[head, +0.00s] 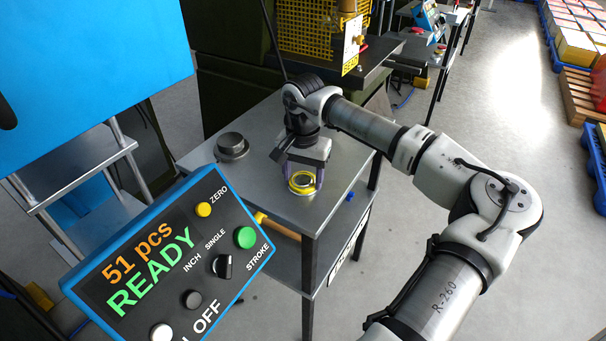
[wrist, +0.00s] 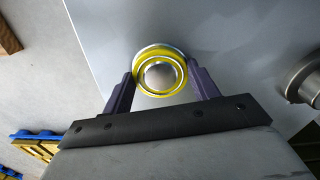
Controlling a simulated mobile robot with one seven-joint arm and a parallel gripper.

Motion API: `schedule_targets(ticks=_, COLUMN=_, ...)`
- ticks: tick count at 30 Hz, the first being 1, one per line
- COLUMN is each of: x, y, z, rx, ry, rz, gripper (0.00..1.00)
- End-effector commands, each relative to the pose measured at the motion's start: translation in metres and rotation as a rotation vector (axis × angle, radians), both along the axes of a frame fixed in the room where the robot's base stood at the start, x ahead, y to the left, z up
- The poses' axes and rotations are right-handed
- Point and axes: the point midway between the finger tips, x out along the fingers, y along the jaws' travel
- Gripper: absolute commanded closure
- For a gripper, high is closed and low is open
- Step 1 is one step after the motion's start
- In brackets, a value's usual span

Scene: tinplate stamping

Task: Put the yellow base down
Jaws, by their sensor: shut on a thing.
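The yellow base (head: 303,182) is a round ring-like piece with a grey metal centre, near the right front corner of the grey metal table (head: 262,193). My gripper (head: 302,176) points down over the table and is shut on the yellow base. In the wrist view, the yellow base (wrist: 160,75) sits between the two dark purple fingers (wrist: 160,88). A pale metal rim shows behind its far edge. The base is at or just above the tabletop; I cannot tell whether it touches.
A dark round metal piece (head: 232,146) stands on the table to the left. A blue control box (head: 170,260) reading "51 pcs READY" is at the front left. A press with yellow mesh (head: 305,30) stands behind. The table between the pieces is clear.

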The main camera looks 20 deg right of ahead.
Motion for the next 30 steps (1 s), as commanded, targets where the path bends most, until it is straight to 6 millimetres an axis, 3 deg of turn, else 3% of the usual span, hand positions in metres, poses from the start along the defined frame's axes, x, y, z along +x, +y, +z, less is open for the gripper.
schedule_targets(ticks=5, x=0.000, y=0.000, z=-0.004, rx=0.000, ry=0.000, rz=0.000, gripper=0.62)
schedule_targets(ticks=6, x=0.000, y=0.000, z=-0.003, rx=0.000, ry=0.000, rz=0.000, gripper=0.38)
schedule_targets(ticks=11, x=0.000, y=0.000, z=-0.003, rx=0.000, ry=0.000, rz=0.000, gripper=0.19)
schedule_targets(ticks=23, x=0.000, y=0.000, z=0.006, rx=-0.001, ry=-0.002, rz=0.000, gripper=0.19)
schedule_targets(ticks=30, x=0.001, y=-0.001, z=0.053, rx=-0.003, ry=-0.002, rz=0.000, gripper=0.19)
